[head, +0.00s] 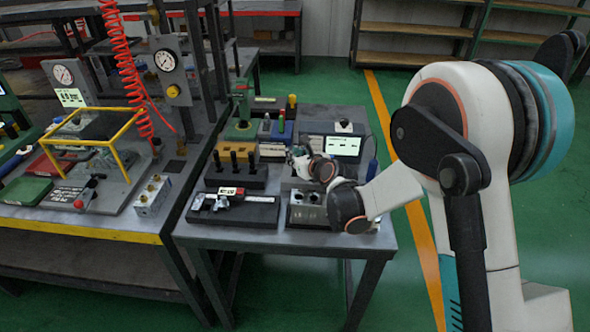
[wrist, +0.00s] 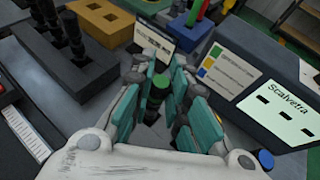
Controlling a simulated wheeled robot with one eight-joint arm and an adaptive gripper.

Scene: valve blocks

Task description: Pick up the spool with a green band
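A dark spool with a green top part (wrist: 158,86) stands between the teal fingers of my gripper (wrist: 163,82) in the wrist view. The fingers stand on both sides of it, with a narrow gap showing, so they look open around it. The lower part of the spool is dark and partly hidden by the fingers. In the head view my gripper (head: 300,158) is over the right part of the small table, and the spool cannot be made out there.
A black rack with several dark spools (wrist: 70,38) stands at left. A panel with a lit screen (wrist: 282,105) is close on the right. A metal valve block (head: 307,212) and a caliper on a dark tray (head: 262,212) lie at the table's front.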

